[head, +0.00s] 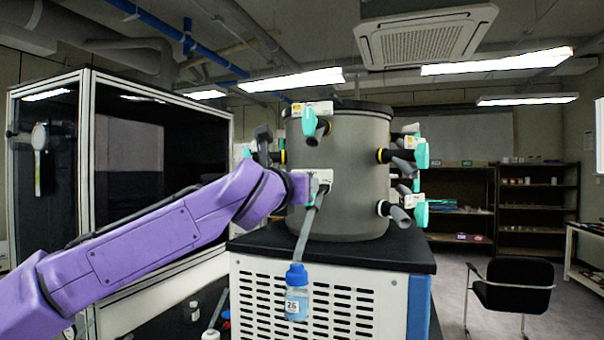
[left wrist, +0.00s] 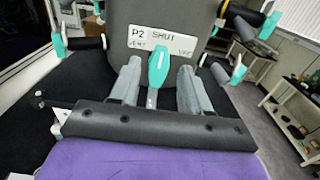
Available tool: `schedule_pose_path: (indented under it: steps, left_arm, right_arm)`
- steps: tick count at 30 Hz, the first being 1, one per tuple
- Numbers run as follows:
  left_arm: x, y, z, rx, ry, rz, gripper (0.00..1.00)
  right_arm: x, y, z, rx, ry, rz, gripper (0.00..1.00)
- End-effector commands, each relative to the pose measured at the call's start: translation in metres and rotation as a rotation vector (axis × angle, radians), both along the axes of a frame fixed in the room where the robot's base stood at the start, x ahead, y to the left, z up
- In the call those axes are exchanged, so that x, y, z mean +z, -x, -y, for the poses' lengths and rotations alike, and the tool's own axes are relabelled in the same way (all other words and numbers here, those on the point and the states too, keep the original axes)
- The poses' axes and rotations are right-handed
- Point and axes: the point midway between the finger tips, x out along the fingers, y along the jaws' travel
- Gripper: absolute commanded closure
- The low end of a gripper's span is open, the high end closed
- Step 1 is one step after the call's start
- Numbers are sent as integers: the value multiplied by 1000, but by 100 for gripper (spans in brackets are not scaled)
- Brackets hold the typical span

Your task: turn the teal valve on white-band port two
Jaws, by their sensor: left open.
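The teal valve (left wrist: 158,64) sits below a white label (left wrist: 161,40) reading P2, SHUT, VENT and VAC on the grey drum. Its handle points toward my wrist, between my left gripper's two grey fingers (left wrist: 159,80). The gripper is open, with one finger on each side and a visible gap to the handle. In the head view my left gripper (head: 303,188) is at the drum's (head: 346,165) lower front port, hiding much of the valve. A hose (head: 306,236) runs down from this port to a blue-capped bottle (head: 297,292) marked 26. My right gripper is not in view.
Another teal valve (head: 310,122) with a yellow band is directly above. More teal valves (head: 422,156) (head: 421,214) stick out at the drum's right. A glass-fronted cabinet (head: 130,150) stands at left. The black top (head: 400,252) carries the drum.

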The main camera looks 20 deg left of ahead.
Motion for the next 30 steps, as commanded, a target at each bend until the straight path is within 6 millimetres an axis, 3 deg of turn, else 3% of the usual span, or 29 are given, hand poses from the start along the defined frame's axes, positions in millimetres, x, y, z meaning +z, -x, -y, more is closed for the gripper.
schedule_pose_path:
  steps: [1, 6, 15, 20, 23, 30]
  left_arm:
    - [4, -11, 1, 0, -2, -3, 53]
    - [2, -32, 0, 3, -1, -2, 53]
    - [0, -36, -1, 4, -2, 1, 53]
    - [0, -36, -2, 4, -2, 0, 100]
    - [-1, -36, -10, 7, 1, 0, 100]
    - [0, -36, -3, 7, -27, 2, 100]
  right_arm:
    - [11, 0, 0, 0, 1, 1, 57]
    - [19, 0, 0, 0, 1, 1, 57]
    - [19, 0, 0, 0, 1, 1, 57]
    - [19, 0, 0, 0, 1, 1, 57]
    - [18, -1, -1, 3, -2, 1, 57]
    - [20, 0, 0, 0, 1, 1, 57]
